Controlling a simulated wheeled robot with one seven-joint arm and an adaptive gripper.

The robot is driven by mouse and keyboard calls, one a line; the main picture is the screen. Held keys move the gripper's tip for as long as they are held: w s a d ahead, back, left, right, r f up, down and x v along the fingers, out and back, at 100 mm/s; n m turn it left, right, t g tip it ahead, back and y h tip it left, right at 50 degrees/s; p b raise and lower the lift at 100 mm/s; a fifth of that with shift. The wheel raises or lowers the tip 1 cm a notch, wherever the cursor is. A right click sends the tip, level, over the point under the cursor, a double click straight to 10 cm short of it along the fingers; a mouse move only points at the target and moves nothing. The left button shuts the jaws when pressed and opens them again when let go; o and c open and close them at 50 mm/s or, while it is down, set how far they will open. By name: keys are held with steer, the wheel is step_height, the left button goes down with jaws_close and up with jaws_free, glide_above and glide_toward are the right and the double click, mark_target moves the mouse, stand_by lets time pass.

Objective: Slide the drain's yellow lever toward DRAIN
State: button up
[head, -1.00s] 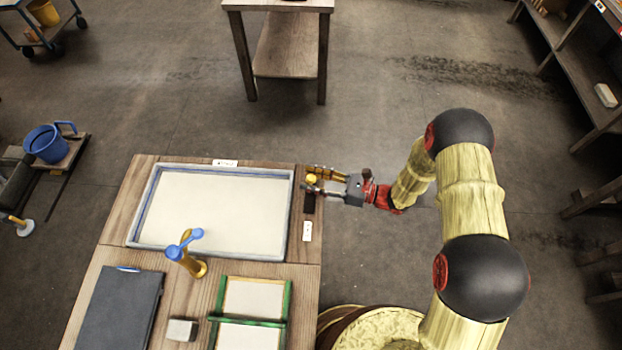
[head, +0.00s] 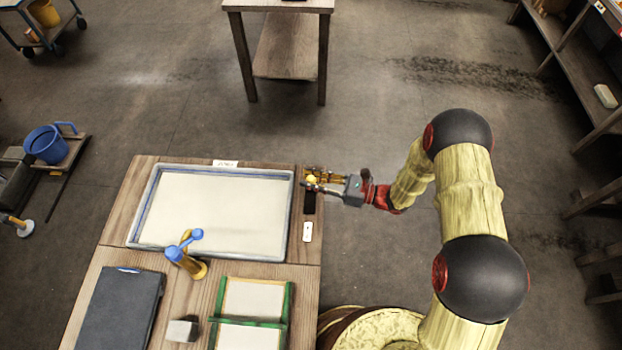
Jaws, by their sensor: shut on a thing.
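The yellow lever (head: 312,179) shows as a small knob at the upper right edge of the wooden bench, beside the vat. My gripper (head: 314,180) reaches in from the right and is shut on the lever, with its fingers partly hiding it. The lever's dark slot plate (head: 309,204) runs from under the fingers toward the bottom of the picture. A white label (head: 307,232) lies below the slot and another label (head: 225,163) sits at the vat's far edge. The writing on both is too small to read for sure.
The shallow vat (head: 288,215) of pale liquid fills the bench's far part. A blue-topped brass tap (head: 190,262), a dark slab (head: 118,310), a grey block (head: 182,330) and green-edged frames (head: 284,305) stand nearer. Another table (head: 238,45) stands beyond open floor.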

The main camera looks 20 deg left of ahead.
jaws_close()
steer(key=s, duration=0.1)
steer(key=s+d+p, duration=0.1)
steer(key=s, duration=0.3)
steer(key=shift+s+d+r+p, duration=0.1)
steer(key=shift+d+p, duration=0.25)
steer(key=shift+s+d, duration=0.1)
steer(key=shift+s, duration=0.35)
steer(key=o, duration=0.9)
jaws_free()
steer(key=shift+s, duration=0.1)
steer(key=shift+o, duration=0.6)
steer(key=shift+d, duration=0.15)
